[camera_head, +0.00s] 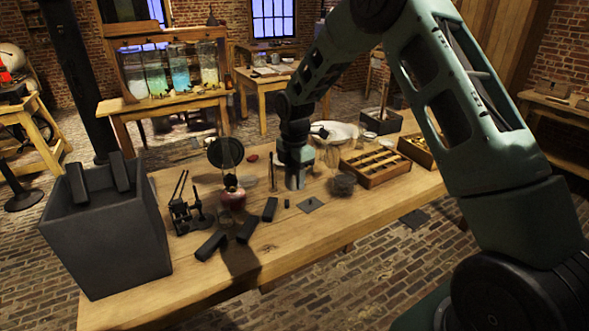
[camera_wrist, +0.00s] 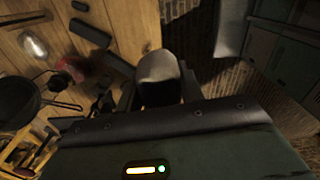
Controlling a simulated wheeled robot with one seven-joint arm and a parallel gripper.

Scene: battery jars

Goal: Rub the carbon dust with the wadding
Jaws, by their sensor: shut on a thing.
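My gripper (camera_head: 296,158) is low over the middle of the workbench. In the wrist view its fingers (camera_wrist: 160,92) are shut on a pale grey, rounded pad, which I take to be the wadding (camera_wrist: 158,70). The pad's lower end is hidden by the gripper, and whether it touches the bench is unclear. I cannot pick out the carbon dust for certain. A dark patch (camera_head: 241,263) lies on the bench near its front edge, but it could be a shadow.
Black blocks (camera_head: 247,229) lie on the bench (camera_head: 300,245) near an oil lamp (camera_head: 231,196) and a small black stand (camera_head: 182,213). A large dark bin (camera_head: 105,240) stands at left. A dark round thing (camera_head: 343,184) and a wooden divided tray (camera_head: 376,165) are to the gripper's right.

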